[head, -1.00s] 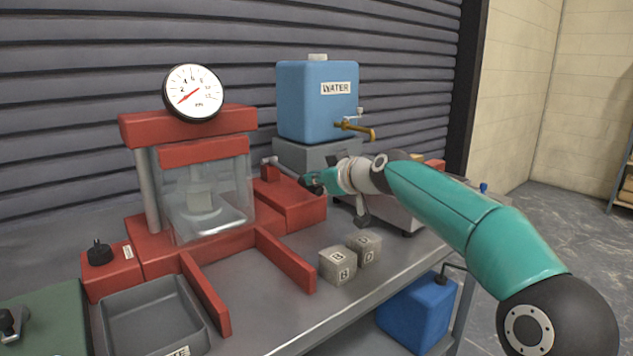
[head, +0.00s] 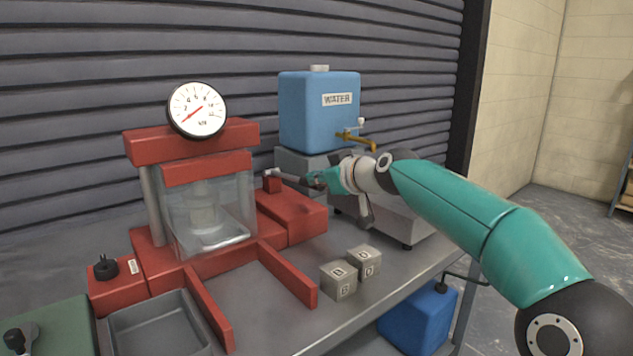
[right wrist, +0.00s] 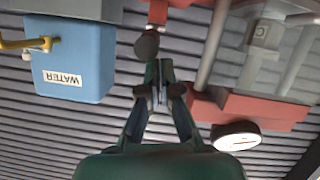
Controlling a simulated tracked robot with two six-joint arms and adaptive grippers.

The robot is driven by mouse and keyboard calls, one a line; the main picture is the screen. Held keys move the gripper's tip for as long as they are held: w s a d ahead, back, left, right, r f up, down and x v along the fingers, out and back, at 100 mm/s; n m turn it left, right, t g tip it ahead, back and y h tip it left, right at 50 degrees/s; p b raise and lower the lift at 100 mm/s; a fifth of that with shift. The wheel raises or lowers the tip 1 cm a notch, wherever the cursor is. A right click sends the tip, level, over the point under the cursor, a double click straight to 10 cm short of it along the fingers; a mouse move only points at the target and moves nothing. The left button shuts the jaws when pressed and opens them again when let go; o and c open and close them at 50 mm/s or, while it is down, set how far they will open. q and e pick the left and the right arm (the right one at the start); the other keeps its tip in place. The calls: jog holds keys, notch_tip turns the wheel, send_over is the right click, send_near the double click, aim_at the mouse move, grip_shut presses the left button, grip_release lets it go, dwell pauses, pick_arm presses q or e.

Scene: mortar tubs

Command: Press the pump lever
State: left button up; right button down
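The pump lever (head: 290,176) is a grey rod sloping slightly down to the right from a small red pivot block on the red pump body (head: 292,214), beside the press. My right gripper (head: 317,180) is at the lever's free end in the head view. In the right wrist view, the lever's dark round end (right wrist: 146,44) is just beyond the fingertips of my right gripper (right wrist: 158,70), overlapping them in the picture; whether they touch is unclear. The fingers are close together with nothing visibly gripped. My left gripper is not in view.
The red press with its clear guard (head: 235,205) and round gauge (head: 197,110) stands left of the pump. A blue water tank (head: 315,120) with a brass tap is behind the gripper. Two grey lettered cubes (head: 340,281) and a grey tray (head: 155,328) are in front.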

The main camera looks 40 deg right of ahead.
pick_arm(q)
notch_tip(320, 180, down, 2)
jog(key=shift+b, duration=0.55)
pick_arm(e)
jog(key=f+v, duration=0.1)
jog(key=v, duration=0.7)
jog(key=shift+s+f, duration=0.2)
jog(key=shift+s, duration=0.4)
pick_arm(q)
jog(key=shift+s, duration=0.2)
pick_arm(e)
jog(key=shift+f, duration=0.1)
